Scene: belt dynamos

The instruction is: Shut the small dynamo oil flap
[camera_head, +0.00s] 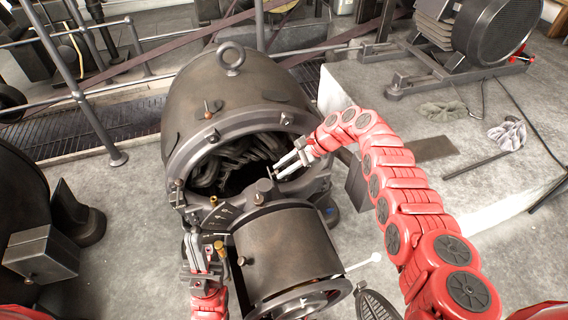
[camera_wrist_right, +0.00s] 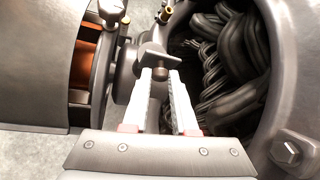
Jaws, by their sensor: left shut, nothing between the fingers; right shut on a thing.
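The dark grey dynamo (camera_head: 245,95) stands in the middle of the head view, its round front open on black windings (camera_head: 232,165). My right gripper (camera_head: 279,171) reaches in from the right to this opening. In the right wrist view, my right gripper (camera_wrist_right: 165,75) is shut on a small dark T-shaped part (camera_wrist_right: 158,58) with a short stem. I cannot tell whether this part is the oil flap or its handle. My left gripper (camera_head: 190,234) is shut and empty, pointing up beside the lower left of the dynamo's rim.
A smaller dark cylinder (camera_head: 288,245) juts out in front of the opening. Brass knobs (camera_head: 219,246) sit close to my left gripper. A lifting ring (camera_head: 231,58) tops the dynamo. Another machine (camera_head: 490,30) stands at the upper right. Railings (camera_head: 75,85) run behind on the left.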

